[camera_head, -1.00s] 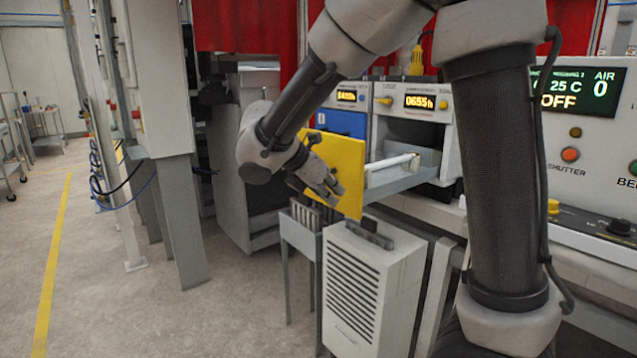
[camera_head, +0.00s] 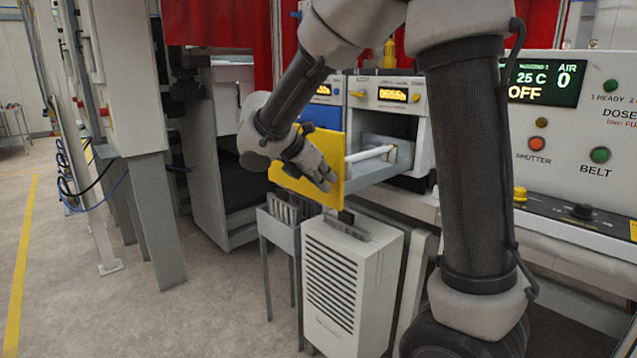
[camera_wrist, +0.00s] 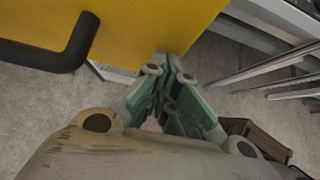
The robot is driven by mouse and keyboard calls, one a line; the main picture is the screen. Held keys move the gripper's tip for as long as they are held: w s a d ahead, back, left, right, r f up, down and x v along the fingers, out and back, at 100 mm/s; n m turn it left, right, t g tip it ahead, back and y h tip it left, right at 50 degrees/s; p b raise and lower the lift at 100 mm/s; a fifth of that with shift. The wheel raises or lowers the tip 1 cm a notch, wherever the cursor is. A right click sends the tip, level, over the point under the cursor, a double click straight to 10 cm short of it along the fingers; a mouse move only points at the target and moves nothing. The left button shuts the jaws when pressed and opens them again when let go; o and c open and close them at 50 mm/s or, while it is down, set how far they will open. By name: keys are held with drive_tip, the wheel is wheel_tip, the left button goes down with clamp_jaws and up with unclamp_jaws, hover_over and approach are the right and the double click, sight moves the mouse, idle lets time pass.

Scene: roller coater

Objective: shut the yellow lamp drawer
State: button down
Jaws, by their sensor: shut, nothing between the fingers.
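The yellow lamp drawer (camera_head: 290,183) stands pulled out of its housing on the bench, with its grey tray and a white tube lamp (camera_head: 370,153) showing behind the yellow front. My gripper (camera_head: 327,181) is shut and empty, in front of the yellow front near its right edge. In the wrist view the fingertips (camera_wrist: 165,72) are closed together at the lower edge of the yellow front (camera_wrist: 150,25). Whether they touch it I cannot tell. The black handle (camera_wrist: 60,45) shows at the upper left of the wrist view; my arm hides it in the head view.
A white louvred cabinet (camera_head: 345,285) and a grey stand (camera_head: 281,225) are below the drawer. A blue drawer front (camera_head: 325,116) is to its left. The control panel (camera_head: 575,120) is at the right. The floor at left is open.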

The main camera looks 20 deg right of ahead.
drive_tip(key=w+d, duration=0.4)
drive_tip(key=d, duration=0.8)
drive_tip(key=w+d, duration=0.4)
drive_tip(key=d, duration=0.8)
drive_tip(key=w+d, duration=0.5)
drive_tip(key=d, duration=0.7)
drive_tip(key=shift+r, duration=0.2)
drive_tip(key=shift+a, duration=0.1)
